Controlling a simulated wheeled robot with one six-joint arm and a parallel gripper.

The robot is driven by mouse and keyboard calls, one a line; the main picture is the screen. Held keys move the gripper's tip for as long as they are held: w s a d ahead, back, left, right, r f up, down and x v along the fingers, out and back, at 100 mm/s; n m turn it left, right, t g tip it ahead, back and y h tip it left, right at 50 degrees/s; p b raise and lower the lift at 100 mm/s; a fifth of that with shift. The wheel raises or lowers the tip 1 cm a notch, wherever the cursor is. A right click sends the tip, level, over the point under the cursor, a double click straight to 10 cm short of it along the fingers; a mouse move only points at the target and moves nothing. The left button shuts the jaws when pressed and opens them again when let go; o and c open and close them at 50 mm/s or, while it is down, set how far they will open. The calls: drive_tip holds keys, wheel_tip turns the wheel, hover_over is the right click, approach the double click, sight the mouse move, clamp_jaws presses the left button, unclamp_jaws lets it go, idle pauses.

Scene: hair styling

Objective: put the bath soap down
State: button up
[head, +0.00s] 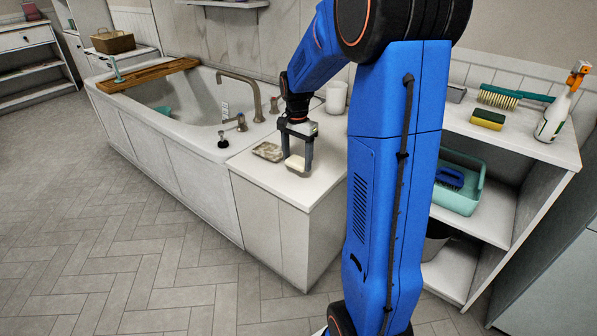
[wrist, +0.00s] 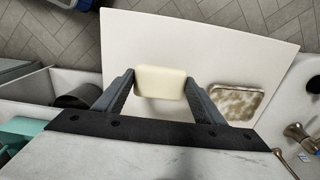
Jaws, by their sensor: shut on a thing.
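The bath soap (wrist: 162,83) is a cream bar between the two fingers of my gripper (wrist: 162,92) in the wrist view. My gripper is shut on it. In the head view, my gripper (head: 297,155) points down over the white counter (head: 290,190) beside the bathtub, with the soap (head: 295,163) low between its fingertips. I cannot tell whether the soap touches the counter. A mottled grey-brown soap dish (head: 268,151) lies on the counter just left of the soap; it also shows in the wrist view (wrist: 238,101), to the right of the soap.
A white cup (head: 336,97) stands at the counter's back. The bathtub (head: 180,120) with its tap (head: 245,88) is on the left. On the right, a shelf unit holds a sponge (head: 488,119), brush (head: 512,96) and spray bottle (head: 556,115). The counter's front is clear.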

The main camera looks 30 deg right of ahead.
sight(297, 177)
drive_tip(key=shift+f, duration=2.25)
drive_tip(key=shift+f, duration=0.1)
drive_tip(key=o, duration=1.1)
